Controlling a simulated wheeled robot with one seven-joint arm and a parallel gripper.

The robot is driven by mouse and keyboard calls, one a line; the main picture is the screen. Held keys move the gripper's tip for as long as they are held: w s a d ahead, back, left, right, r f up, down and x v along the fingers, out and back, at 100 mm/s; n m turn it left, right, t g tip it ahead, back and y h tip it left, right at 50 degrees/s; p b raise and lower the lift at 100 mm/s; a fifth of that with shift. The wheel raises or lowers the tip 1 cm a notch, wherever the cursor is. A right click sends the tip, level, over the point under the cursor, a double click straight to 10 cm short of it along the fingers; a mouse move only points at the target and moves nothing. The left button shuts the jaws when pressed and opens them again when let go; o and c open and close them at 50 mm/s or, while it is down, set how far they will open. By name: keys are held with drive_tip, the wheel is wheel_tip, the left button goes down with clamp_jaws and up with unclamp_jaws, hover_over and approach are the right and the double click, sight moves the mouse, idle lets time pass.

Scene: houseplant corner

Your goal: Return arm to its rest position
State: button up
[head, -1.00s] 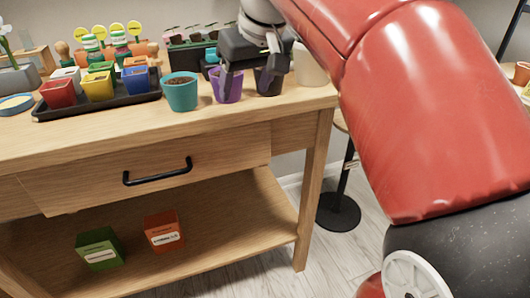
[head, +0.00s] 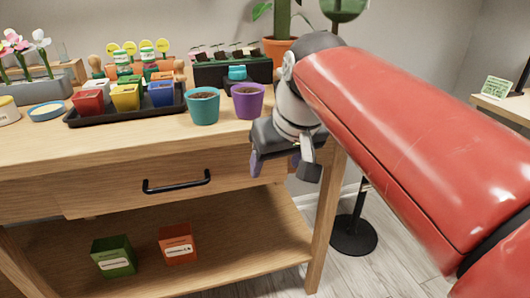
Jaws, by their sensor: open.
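My gripper (head: 282,168) is open and empty. It hangs at the front right of the wooden workbench (head: 90,145), with its fingers pointing down in front of the bench edge and beside the drawer. My red arm reaches to it from the right. The purple pot (head: 248,101) stands upright on the bench top, behind and left of the gripper and apart from the fingers. The teal pot (head: 203,106) stands left of the purple one. My gripper and arm hide the bench's right end.
A black tray (head: 75,121) holds several coloured small pots. A planter of seedlings (head: 225,72) stands behind. The drawer handle (head: 177,183) sticks out at the front. Green (head: 114,257) and orange (head: 178,245) boxes are on the lower shelf. A stand's round base (head: 353,236) is on the floor.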

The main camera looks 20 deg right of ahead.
drive_tip(key=s+f+m, duration=0.1)
drive_tip(key=s+f, duration=0.9)
drive_tip(key=f, duration=0.4)
drive_tip(key=shift+h, duration=0.4)
